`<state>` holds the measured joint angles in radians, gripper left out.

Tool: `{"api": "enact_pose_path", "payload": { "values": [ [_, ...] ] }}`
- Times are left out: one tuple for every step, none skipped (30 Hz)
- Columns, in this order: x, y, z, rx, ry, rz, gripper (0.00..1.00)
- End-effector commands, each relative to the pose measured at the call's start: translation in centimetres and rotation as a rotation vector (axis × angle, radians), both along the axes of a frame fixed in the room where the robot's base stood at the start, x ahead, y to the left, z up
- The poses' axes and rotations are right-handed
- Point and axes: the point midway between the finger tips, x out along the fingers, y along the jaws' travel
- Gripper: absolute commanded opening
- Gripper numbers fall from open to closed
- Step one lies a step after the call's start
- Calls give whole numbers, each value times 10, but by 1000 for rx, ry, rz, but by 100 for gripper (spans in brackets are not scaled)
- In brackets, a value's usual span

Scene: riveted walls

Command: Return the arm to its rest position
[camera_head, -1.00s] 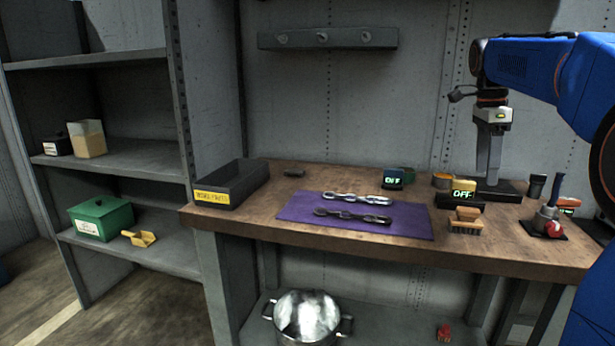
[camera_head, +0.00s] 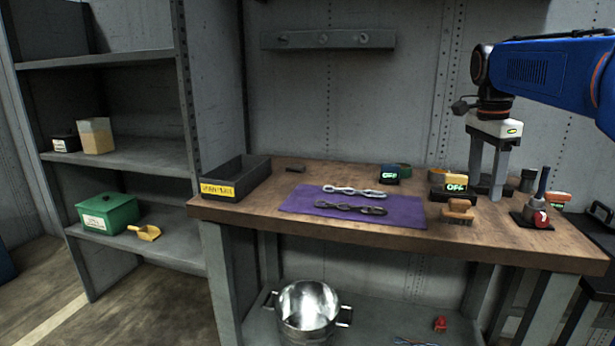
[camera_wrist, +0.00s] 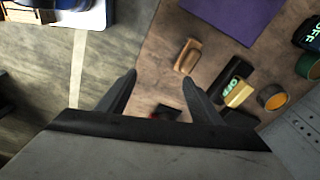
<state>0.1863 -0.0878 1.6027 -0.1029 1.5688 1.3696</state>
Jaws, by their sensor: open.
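My gripper (camera_head: 485,188) hangs from the blue arm at the right of the head view, fingers pointing down over the right part of the workbench (camera_head: 400,239). Its two grey fingers are apart with nothing between them. In the wrist view my gripper (camera_wrist: 168,88) also shows open, with the bench edge and floor below. A wooden brush (camera_head: 459,211) and a dark box with a yellow block and a lit "OFF" display (camera_head: 456,187) are left of the fingers. The brush (camera_wrist: 187,56) lies ahead of the fingertips in the wrist view.
A black labelled bin (camera_head: 235,180) stands at the bench's left. A stand with a red knob (camera_head: 541,217) is right of my gripper. A metal pot (camera_head: 307,308) is below. Shelves (camera_head: 150,155) stand left.

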Motion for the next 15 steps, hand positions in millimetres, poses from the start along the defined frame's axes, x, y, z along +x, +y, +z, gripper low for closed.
{"api": "enact_pose_path", "payload": {
  "values": [
    [-8, 5, -3, 0, -6, 39, 59],
    [-13, 8, -5, -1, -10, 67, 59],
    [-20, 12, -9, -3, -15, 108, 59],
    [-26, 16, -11, -4, -20, 142, 59],
    [-32, 20, -15, -5, -25, 180, 59],
    [-42, 25, -20, -8, -33, 236, 59],
    [-49, 30, -25, -11, -39, 280, 59],
    [-57, 34, -30, -13, -44, 324, 59],
    [-66, 39, -36, -17, -54, 383, 59],
    [-74, 43, -41, -22, -60, 427, 59],
    [-81, 47, -46, -25, -66, 470, 59],
    [-91, 52, -53, -32, -75, 527, 59],
    [-98, 56, -59, -36, -80, 571, 59],
    [-106, 59, -65, -42, -86, 613, 59],
    [-116, 64, -73, -50, -94, 670, 59]
  ]
}}
